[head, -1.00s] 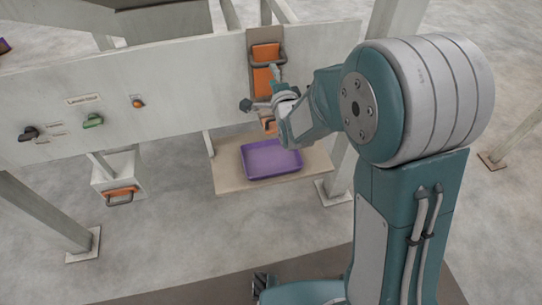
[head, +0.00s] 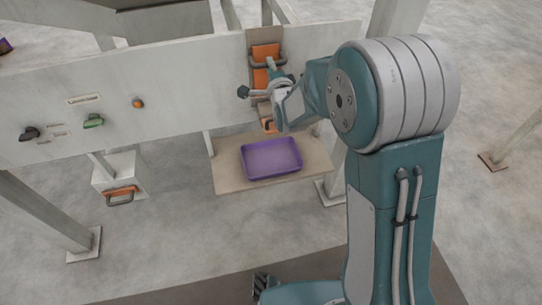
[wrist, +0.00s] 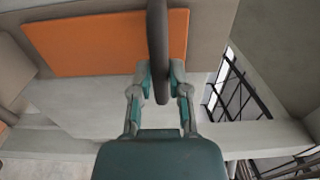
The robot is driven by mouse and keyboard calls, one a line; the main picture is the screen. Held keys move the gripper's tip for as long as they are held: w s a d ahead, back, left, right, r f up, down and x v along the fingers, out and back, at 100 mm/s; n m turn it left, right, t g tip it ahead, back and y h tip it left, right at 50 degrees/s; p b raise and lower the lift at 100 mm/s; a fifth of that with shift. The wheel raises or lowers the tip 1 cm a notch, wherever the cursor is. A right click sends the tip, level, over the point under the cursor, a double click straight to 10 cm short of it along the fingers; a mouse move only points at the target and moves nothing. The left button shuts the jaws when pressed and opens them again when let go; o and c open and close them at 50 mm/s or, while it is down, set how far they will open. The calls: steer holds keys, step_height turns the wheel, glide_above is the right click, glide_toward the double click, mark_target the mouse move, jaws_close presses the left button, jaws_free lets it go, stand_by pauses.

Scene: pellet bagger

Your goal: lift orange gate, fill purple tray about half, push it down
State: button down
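The orange gate (head: 262,78) is on the pale panel, with a dark bar handle across it. In the wrist view the orange plate (wrist: 105,42) lies at the upper left and the dark handle (wrist: 158,45) runs down between my fingers. My gripper (wrist: 161,78) has its two fingers close together on either side of this bar and appears shut on it. In the head view my gripper (head: 273,70) is at the gate, and its wrist covers part of the area below. The purple tray (head: 271,158) sits below on the beige shelf (head: 226,178) and looks empty.
Left on the panel (head: 185,85) are an orange button (head: 138,102), a green control (head: 93,121) and a black one (head: 29,133). A white box with an orange front and handle (head: 120,193) hangs below. Posts stand on both sides of the shelf.

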step_height(320, 180, up, 5)
steer(key=shift+f, duration=0.1)
stand_by(1.0)
stand_by(6.7)
